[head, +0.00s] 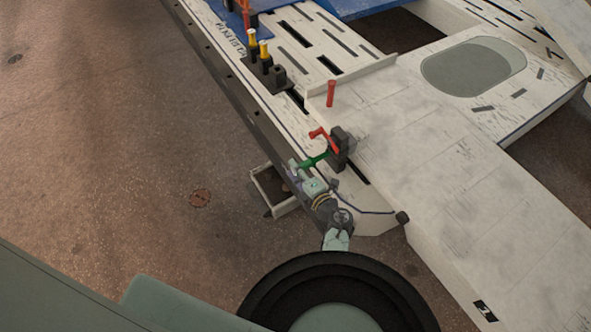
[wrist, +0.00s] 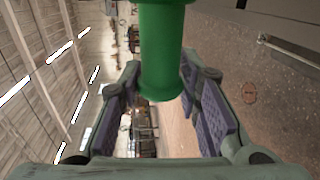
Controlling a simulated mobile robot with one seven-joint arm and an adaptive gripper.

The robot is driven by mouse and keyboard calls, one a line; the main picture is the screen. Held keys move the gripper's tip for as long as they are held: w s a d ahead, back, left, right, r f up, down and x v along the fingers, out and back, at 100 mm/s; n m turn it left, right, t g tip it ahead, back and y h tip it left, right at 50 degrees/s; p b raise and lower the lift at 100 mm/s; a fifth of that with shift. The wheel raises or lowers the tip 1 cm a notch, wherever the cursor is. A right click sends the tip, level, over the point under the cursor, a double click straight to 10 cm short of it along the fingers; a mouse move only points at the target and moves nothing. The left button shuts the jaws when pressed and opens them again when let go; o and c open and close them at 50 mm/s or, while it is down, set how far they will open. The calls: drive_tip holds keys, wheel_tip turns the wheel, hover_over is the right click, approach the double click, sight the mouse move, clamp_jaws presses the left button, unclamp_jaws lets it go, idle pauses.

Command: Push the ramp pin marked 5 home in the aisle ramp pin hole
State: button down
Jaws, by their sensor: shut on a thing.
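My gripper (head: 301,171) is beside the edge of the pale bench, low in the middle of the head view. It is shut on a green pin (head: 314,160). The pin's far end reaches a black block (head: 339,146); I cannot tell how deep it sits in any hole. In the wrist view, the green pin (wrist: 162,50) stands between the purple finger pads of my gripper (wrist: 160,88). No number 5 is readable on it. A red lever-like piece (head: 320,133) is just above the green pin, by the block.
A separate red pin (head: 331,93) stands on the pale ramp surface (head: 420,130). A black rack (head: 277,78) with yellow-topped pins (head: 252,38) is farther up the bench edge. A small white open bin (head: 275,190) lies left of my gripper. The brown floor at left is mostly clear.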

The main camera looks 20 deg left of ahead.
sight(317, 159)
drive_tip(key=shift+w+d+b, duration=0.2)
drive_tip(key=shift+w+d, duration=0.65)
drive_tip(key=shift+w, duration=0.2)
drive_tip(key=shift+w+d+b, duration=0.25)
drive_tip(key=shift+w+d, duration=0.55)
drive_tip(key=shift+w, duration=0.3)
drive_tip(key=shift+w+d+b, duration=0.2)
drive_tip(key=shift+w+d, duration=0.65)
drive_tip(key=shift+w, duration=0.2)
drive_tip(key=c, duration=1.1)
unclamp_jaws()
drive_tip(key=shift+s+d, duration=0.1)
drive_tip(key=v, duration=1.1)
drive_tip(key=shift+s+d, duration=0.25)
drive_tip(key=shift+d, duration=0.05)
drive_tip(key=shift+r, duration=0.1)
